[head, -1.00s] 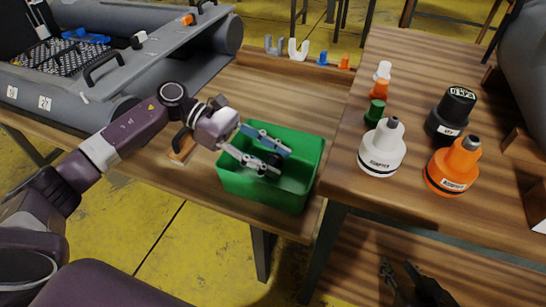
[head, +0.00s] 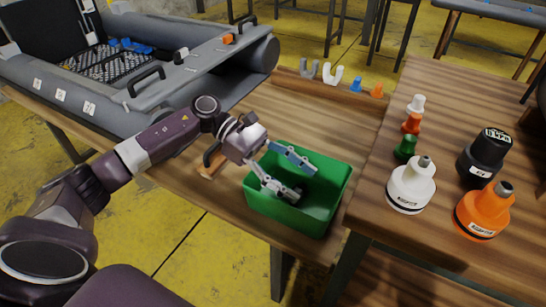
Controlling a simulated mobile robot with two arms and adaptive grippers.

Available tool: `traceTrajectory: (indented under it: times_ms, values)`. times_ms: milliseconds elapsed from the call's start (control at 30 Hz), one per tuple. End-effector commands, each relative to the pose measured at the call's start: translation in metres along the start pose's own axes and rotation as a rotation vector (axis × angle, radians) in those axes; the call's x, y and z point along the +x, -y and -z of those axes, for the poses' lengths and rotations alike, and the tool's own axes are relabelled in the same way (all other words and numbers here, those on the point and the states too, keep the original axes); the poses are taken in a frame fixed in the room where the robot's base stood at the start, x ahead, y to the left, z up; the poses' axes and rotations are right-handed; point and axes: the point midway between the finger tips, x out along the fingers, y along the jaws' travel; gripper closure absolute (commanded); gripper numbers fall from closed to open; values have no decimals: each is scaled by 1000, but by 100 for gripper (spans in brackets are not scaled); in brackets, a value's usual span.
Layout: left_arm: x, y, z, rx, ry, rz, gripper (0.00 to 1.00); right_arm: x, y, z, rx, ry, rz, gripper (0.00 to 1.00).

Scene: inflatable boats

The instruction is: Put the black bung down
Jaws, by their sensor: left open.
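My left gripper (head: 306,184) is open, with its two fingers spread and reaching down into the green bin (head: 256,203) on the wooden table. A small dark thing (head: 298,190), which seems to be the black bung, shows inside the bin by the tip of the lower finger. It is small and partly hidden, so I cannot tell whether it touches that finger. My right gripper is not in view.
On the right table stand a white adapter (head: 410,187), an orange adapter (head: 484,212), a black one (head: 486,158) and small white, red-orange and green (head: 405,147) bungs. A grey inflatable boat (head: 160,95) lies at the back left.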

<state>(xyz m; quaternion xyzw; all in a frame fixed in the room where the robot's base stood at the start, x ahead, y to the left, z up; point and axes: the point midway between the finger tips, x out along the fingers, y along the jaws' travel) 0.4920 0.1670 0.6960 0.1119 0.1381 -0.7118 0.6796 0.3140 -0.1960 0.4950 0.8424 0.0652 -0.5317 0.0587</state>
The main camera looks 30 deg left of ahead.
Motion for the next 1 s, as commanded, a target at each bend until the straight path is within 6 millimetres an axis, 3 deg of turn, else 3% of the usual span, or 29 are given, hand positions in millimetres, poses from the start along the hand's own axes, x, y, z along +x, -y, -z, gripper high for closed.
traceTrajectory:
  times_ms: [33, 100, 333, 1000]
  values:
    - [-18, -3, 1, 0, -5, -13, 43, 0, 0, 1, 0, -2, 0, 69]
    - [-32, -2, 0, 0, -2, -11, 43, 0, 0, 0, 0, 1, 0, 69]
    - [-62, -2, 0, 2, -1, -7, 43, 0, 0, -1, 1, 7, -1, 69]
    - [-69, -1, -2, 3, 0, -6, 43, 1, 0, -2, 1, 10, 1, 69]
